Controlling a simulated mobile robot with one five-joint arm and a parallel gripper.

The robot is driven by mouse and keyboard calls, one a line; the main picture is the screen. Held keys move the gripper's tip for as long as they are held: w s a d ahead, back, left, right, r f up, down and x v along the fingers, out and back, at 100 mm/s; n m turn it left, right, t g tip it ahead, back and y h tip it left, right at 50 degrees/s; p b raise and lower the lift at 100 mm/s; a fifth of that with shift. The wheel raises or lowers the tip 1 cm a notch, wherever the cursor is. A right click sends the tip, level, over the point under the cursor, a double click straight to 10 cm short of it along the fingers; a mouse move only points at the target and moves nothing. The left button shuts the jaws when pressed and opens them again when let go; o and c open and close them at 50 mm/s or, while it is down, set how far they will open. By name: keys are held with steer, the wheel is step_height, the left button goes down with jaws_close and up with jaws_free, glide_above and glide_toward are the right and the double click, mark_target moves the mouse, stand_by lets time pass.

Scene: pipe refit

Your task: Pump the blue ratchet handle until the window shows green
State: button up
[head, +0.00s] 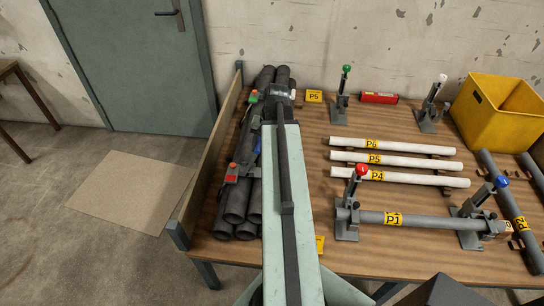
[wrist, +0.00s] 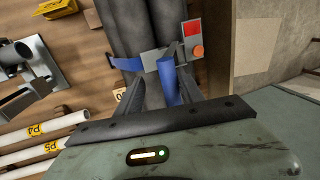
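The blue ratchet handle (wrist: 168,82) stands up between the two fingers of my gripper (wrist: 158,92) in the wrist view. The fingers are apart, with a clear gap between the left finger and the handle; whether the right finger touches it I cannot tell. The blue strap (wrist: 122,62) runs around the dark pipes (wrist: 143,22). The grey ratchet body beside the handle has a window (wrist: 192,28) showing red and an orange button (wrist: 197,51). In the head view my arm hides most of the blue ratchet and handle.
White pipes (head: 400,160), clamps and a yellow bin (head: 485,115) lie to the right.

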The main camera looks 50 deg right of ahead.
steer(key=shift+s+d+f, duration=0.4)
steer(key=shift+s+d, duration=0.05)
steer(key=shift+s, duration=0.25)
